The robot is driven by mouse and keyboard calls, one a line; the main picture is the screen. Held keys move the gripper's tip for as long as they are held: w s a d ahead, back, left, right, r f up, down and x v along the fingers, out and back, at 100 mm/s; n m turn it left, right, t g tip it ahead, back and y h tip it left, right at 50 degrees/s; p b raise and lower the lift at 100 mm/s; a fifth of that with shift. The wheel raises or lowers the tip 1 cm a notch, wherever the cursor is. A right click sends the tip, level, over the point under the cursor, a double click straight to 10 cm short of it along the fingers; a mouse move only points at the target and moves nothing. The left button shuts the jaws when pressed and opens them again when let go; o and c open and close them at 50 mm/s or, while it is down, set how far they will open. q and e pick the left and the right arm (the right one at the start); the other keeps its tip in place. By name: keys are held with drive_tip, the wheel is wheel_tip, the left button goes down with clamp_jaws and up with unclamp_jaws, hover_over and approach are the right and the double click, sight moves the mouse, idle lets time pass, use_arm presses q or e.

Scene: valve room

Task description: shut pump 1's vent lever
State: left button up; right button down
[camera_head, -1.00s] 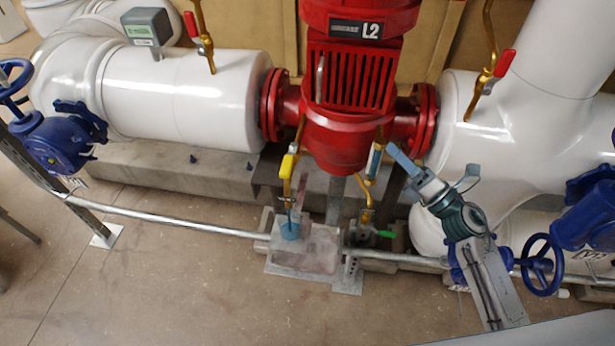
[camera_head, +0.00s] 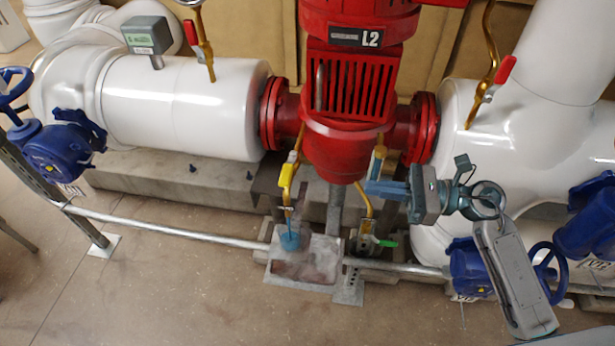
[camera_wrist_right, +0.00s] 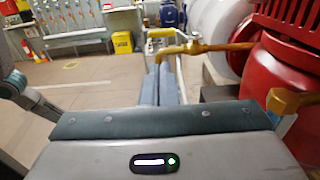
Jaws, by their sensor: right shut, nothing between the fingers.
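A red pump (camera_head: 345,100) labelled L2 stands at the centre of the head view. A brass vent line with a yellow lever (camera_head: 287,174) hangs at its lower left; the lever lies roughly along the pipe, tilted. In the right wrist view a yellow lever (camera_wrist_right: 161,32) shows on a brass fitting beyond my fingers. My right gripper (camera_head: 372,187) is shut and empty, pointing left in front of the pump's lower right, beside a second brass pipe. It is apart from the yellow lever. The fingertips also show in the wrist view (camera_wrist_right: 159,78). My left gripper is out of view.
Red levers (camera_head: 502,72) hang on white pipes (camera_head: 185,105). A metal rail (camera_head: 170,226) crosses in front. Blue handwheel valves (camera_head: 55,150) stand at both sides.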

sight(291, 176)
drive_tip(key=p+x, duration=0.5)
drive_tip(key=x, duration=0.8)
drive_tip(key=shift+r+p, duration=0.15)
drive_tip(key=shift+p, duration=0.15)
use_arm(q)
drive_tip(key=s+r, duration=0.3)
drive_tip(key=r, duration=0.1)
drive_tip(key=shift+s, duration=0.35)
use_arm(e)
drive_tip(key=shift+w+a, duration=0.15)
drive_tip(key=shift+a, duration=0.25)
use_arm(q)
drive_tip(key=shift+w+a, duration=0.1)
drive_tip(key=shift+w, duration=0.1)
use_arm(e)
drive_tip(key=shift+d, duration=0.1)
